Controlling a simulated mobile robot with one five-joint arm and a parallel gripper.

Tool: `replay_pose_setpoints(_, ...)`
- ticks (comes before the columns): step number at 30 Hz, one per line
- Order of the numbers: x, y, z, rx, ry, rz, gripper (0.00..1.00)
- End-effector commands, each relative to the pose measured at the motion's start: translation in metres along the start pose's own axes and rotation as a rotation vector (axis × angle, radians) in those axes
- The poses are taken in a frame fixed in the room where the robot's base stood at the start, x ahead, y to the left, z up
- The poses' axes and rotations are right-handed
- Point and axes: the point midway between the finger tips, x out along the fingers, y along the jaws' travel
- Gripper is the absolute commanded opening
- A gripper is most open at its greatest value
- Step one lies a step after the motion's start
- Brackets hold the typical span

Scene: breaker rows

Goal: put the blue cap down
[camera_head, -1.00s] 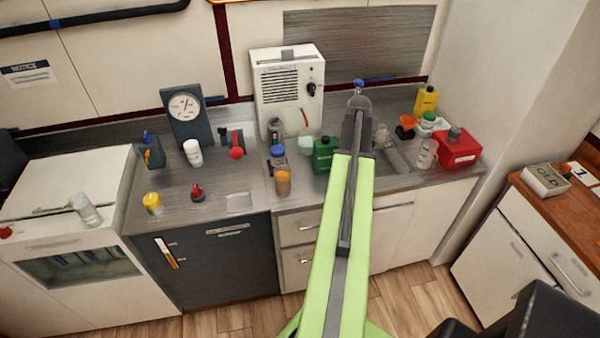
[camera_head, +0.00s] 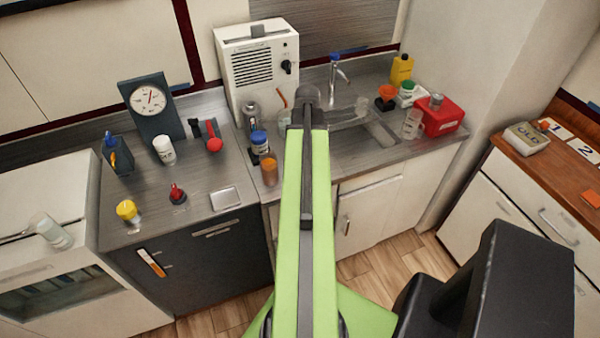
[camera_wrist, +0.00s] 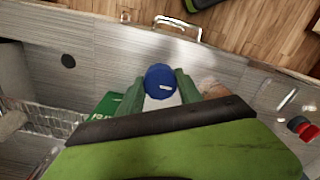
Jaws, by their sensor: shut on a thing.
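The blue cap (camera_wrist: 160,76) sits between the two green fingers of my gripper (camera_wrist: 161,90) in the wrist view, and the gripper is shut on it. A pale surface shows just below the cap; I cannot tell what it belongs to. In the head view my raised arm hides the gripper and the held cap. A jar with a blue lid (camera_head: 259,142) stands on the counter just left of my arm.
An amber jar (camera_head: 269,172) stands close to the gripper; it also shows in the wrist view (camera_wrist: 212,89). A green container (camera_wrist: 102,108) is on the other side. Bare counter (camera_wrist: 100,58) shows in the wrist view.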

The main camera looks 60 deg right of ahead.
Motion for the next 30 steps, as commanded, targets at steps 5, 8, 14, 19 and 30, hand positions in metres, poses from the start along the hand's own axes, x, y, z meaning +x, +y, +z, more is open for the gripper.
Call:
replay_pose_setpoints(5, 0.013, -0.006, -0.018, 0.002, 0.000, 0.000, 0.06)
replay_pose_setpoints(8, 0.012, -0.006, -0.018, 0.004, 0.000, 0.000, 0.06)
replay_pose_setpoints(14, 0.039, -0.006, -0.018, 0.004, 0.000, 0.000, 0.06)
replay_pose_setpoints(19, 0.055, -0.006, -0.017, 0.004, 0.000, 0.000, 0.06)
replay_pose_setpoints(30, 0.055, -0.005, -0.017, 0.005, 0.000, 0.000, 0.46)
